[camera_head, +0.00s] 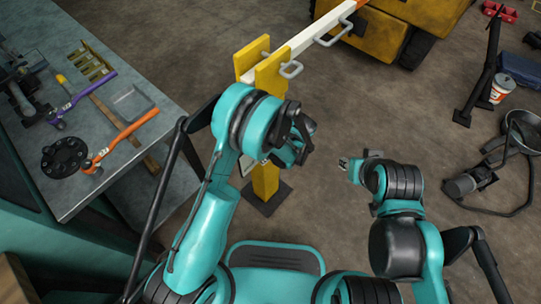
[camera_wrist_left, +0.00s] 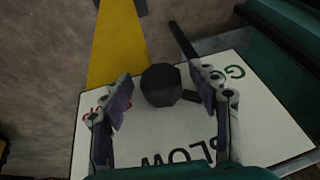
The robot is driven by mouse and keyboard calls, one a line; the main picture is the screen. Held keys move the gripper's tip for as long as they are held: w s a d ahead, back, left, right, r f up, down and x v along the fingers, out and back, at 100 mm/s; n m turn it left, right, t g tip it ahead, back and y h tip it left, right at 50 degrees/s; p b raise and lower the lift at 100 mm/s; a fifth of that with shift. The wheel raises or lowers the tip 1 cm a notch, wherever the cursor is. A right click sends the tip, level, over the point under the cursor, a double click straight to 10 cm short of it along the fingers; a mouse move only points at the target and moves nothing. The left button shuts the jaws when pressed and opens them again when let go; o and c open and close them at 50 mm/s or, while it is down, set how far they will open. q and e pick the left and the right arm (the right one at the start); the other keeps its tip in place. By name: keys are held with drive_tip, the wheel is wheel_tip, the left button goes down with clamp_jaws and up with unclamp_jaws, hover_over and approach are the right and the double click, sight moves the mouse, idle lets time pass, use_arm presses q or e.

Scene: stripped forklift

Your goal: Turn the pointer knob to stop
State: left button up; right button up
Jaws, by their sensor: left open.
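In the left wrist view a white sign plate (camera_wrist_left: 188,125) carries upside-down lettering: green GO (camera_wrist_left: 235,72) at the right, black SLOW (camera_wrist_left: 180,155) at the bottom, and red letters (camera_wrist_left: 93,112) at the left, partly hidden by a finger. A dark faceted knob (camera_wrist_left: 161,86) stands near the plate's middle. A short dark stub (camera_wrist_left: 191,97) shows at its lower right; I cannot tell whether it is the pointer. My left gripper (camera_wrist_left: 162,74) is open, its fingers on either side of the knob. Contact is unclear. My right gripper (camera_head: 349,166) hangs apart, its jaws unclear.
A yellow post (camera_head: 265,180) with a white barrier arm (camera_head: 312,38) stands ahead. A workbench (camera_head: 130,75) with tools is at the left. A yellow forklift (camera_head: 415,15) is behind.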

use_arm(q)
drive_tip(key=c, duration=1.2)
drive_tip(key=shift+o, duration=0.2)
drive_tip(key=shift+w+d+m+g+y, duration=0.1)
drive_tip(key=shift+m+g+y, duration=0.1)
drive_tip(key=shift+g+y, duration=0.55)
drive_tip(key=shift+w+d+m+g+y, duration=0.1)
drive_tip(key=shift+m+g+y, duration=0.1)
drive_tip(key=shift+g+y, duration=0.5)
drive_tip(key=shift+a, duration=0.1)
drive_tip(key=o, duration=1.2)
drive_tip(key=shift+c, duration=0.2)
drive_tip(key=v, duration=0.7)
drive_tip(key=shift+w+r, duration=0.15)
drive_tip(key=shift+r, duration=0.05)
